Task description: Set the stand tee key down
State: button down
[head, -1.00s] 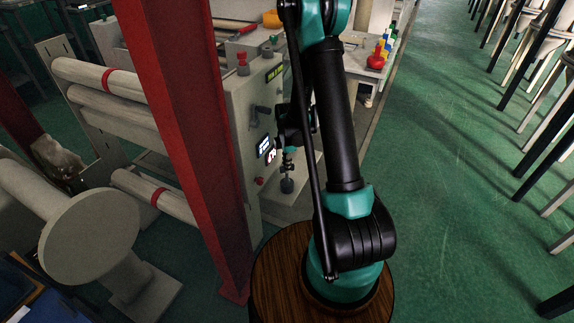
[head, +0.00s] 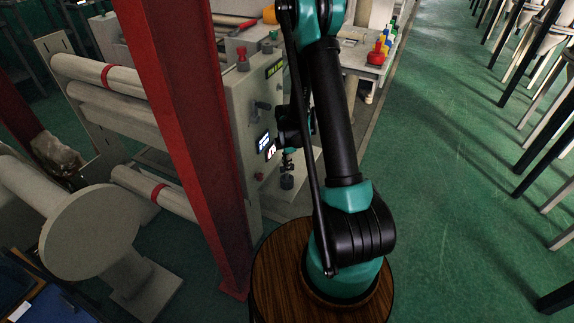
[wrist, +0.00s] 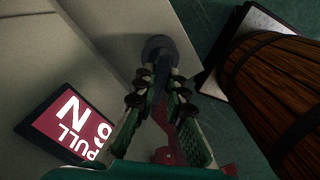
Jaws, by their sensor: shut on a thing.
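My gripper (head: 287,163) hangs beside the grey machine's front panel in the head view, mostly behind my arm. In the wrist view my gripper (wrist: 160,95) is closed around a slim dark shaft, which I take as the stand tee key. The key's round dark grey end (wrist: 157,47) shows past the fingertips. This end (head: 287,182) also shows below my gripper in the head view, over or on a pale ledge (head: 306,180). I cannot tell whether it touches the ledge.
The machine panel (head: 242,120) with knobs and a lit display (head: 265,146) is close to my gripper's left. A red post (head: 190,130) stands in front of it. A red-and-white PULL sign (wrist: 72,125) is near in the wrist view.

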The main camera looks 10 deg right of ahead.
jog(key=shift+f, duration=0.25)
jog(key=c, duration=1.5)
grip_release()
jog(key=shift+r, duration=0.1)
notch_tip(320, 180, up, 12)
